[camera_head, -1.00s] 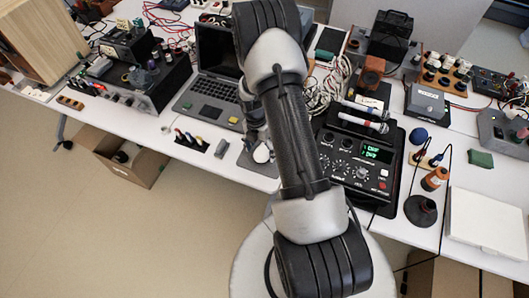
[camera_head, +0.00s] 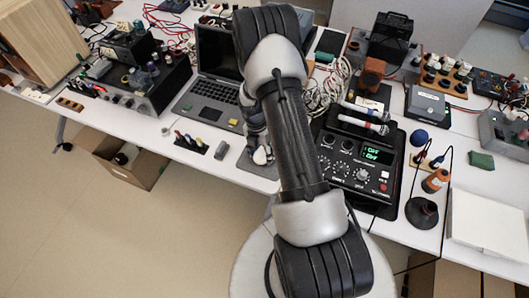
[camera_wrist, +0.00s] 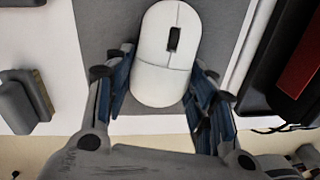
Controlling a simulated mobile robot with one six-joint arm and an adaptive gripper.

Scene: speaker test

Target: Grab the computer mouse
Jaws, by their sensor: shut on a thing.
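The white computer mouse (camera_wrist: 165,50) with a black scroll wheel lies on a grey mouse pad (camera_wrist: 105,22) in the wrist view. My gripper (camera_wrist: 160,85) has a finger on each side of the mouse's near half, shut on it. In the head view my gripper (camera_head: 262,155) is low over the pad at the table's front edge, right of the laptop, and only a bit of the white mouse shows there. Most of the mouse is hidden by my arm and gripper in that view.
A laptop (camera_head: 207,105) stands left of my gripper. A small grey block (camera_head: 221,150) and a tool holder (camera_head: 189,141) lie by the front edge. A black device with a green display (camera_head: 362,160) stands to the right. An open cardboard box (camera_head: 130,165) is on the floor.

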